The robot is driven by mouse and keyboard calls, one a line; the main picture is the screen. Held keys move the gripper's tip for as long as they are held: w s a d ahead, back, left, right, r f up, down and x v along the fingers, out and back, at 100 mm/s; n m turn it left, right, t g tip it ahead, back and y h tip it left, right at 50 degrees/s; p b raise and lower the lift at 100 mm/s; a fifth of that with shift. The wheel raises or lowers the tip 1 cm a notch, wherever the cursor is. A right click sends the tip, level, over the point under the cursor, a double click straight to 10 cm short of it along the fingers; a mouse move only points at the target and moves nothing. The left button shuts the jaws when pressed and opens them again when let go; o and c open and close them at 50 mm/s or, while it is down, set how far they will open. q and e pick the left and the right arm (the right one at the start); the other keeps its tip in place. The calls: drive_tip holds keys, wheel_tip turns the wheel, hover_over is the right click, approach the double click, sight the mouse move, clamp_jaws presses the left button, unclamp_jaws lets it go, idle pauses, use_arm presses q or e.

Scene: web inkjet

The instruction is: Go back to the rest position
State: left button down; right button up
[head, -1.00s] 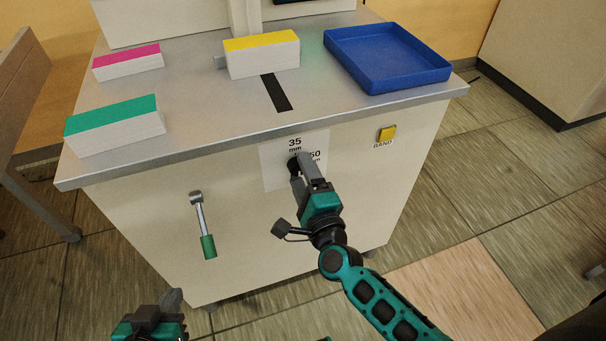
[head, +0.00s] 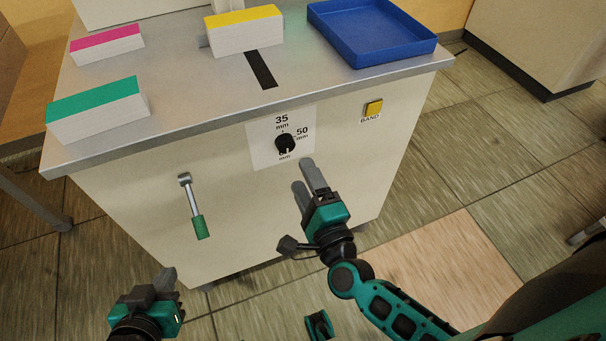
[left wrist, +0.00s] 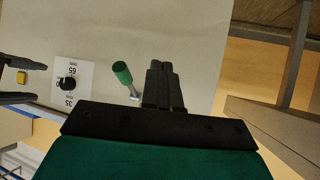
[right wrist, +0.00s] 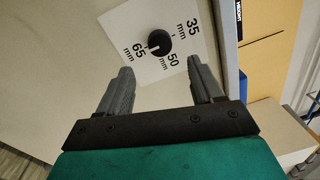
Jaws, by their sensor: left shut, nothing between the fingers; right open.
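My right gripper (head: 306,182) is open and empty in front of the cabinet, just below the black dial (head: 285,143) and apart from it. In the right wrist view the dial (right wrist: 159,43) shows beyond the open fingers (right wrist: 163,88), on a white label marked 35, 50 and 65 mm. My left gripper (head: 166,278) is low at the left, in front of the cabinet's lower part. In the left wrist view its fingers (left wrist: 162,84) are together with nothing between them, near the green-handled lever (left wrist: 122,74).
The cabinet top (head: 200,95) holds a green-topped stack (head: 98,108), a magenta-topped stack (head: 107,43), a yellow-topped stack (head: 244,30) and an empty blue tray (head: 372,32). The lever (head: 193,207) and yellow BAND button (head: 373,107) are on the front. Open floor lies right.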

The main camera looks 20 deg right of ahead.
idle(0.3)
use_arm(q)
drive_tip(key=s+a+r+y+p, duration=0.1)
drive_tip(key=a+r+p, duration=0.2)
drive_tip(key=r+p, duration=0.3)
drive_tip(key=p, duration=0.4)
drive_tip(key=shift+s, duration=0.35)
use_arm(e)
drive_tip(key=s+d+n+g, duration=0.1)
drive_tip(key=s+n+g, duration=0.3)
drive_tip(key=n, duration=0.7)
drive_tip(key=s+d+n+g+y, duration=0.1)
drive_tip(key=s+n+g, duration=0.3)
drive_tip(key=n, duration=0.7)
drive_tip(key=shift+s+d+r+n, duration=0.3)
drive_tip(key=shift+s+d+r, duration=0.1)
drive_tip(key=shift+s+d, duration=0.3)
use_arm(q)
drive_tip(key=shift+d, duration=0.1)
drive_tip(key=shift+w+r, duration=0.1)
drive_tip(key=shift+w, duration=0.05)
use_arm(e)
drive_tip(key=shift+c, duration=0.2)
